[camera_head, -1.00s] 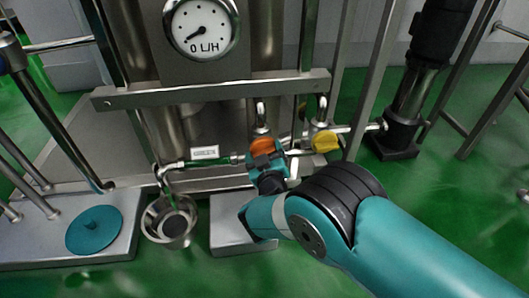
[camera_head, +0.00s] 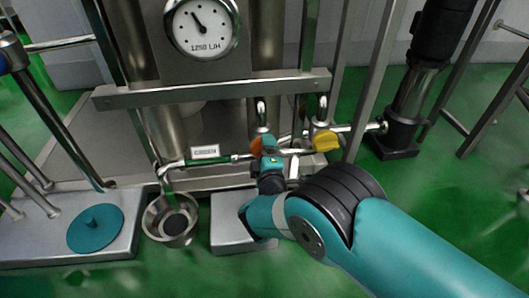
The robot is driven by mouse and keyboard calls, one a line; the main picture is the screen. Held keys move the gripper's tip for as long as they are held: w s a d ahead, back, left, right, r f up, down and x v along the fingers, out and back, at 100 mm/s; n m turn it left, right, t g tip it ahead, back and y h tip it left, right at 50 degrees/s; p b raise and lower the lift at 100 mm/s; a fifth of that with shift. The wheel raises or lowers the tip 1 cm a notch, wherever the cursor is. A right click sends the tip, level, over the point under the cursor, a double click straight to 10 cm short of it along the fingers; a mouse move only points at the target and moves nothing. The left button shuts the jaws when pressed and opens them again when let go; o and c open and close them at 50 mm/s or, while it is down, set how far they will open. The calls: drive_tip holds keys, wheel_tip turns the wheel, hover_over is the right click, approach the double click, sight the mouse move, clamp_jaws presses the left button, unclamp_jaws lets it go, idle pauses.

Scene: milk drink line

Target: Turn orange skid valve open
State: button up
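The orange valve handle (camera_head: 256,147) sits on the horizontal pipe of the skid, left of the yellow valve handle (camera_head: 325,140). My gripper (camera_head: 268,148) is at the orange handle and covers part of it. The handle shows at the gripper's left side, turned more edge-on. The fingers are too small and hidden to tell whether they are open or shut. The round flow gauge (camera_head: 202,27) at the top reads 1250 L/H, its needle pointing up and left.
A steel funnel cup (camera_head: 157,222) stands below the pipe's left end. A teal disc (camera_head: 95,229) lies on the metal plate at left. A white label (camera_head: 205,152) is above the pipe. A black pump (camera_head: 402,125) stands at right. Frame posts flank the valves.

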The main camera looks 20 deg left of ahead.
drive_tip(key=shift+n, duration=1.2)
drive_tip(key=o, duration=0.7)
drive_tip(key=p+v, duration=1.7)
drive_tip(key=p, duration=0.2)
drive_tip(key=shift+s+d+p, duration=0.15)
drive_tip(key=shift+d+p, duration=0.1)
drive_tip(key=shift+p, duration=0.1)
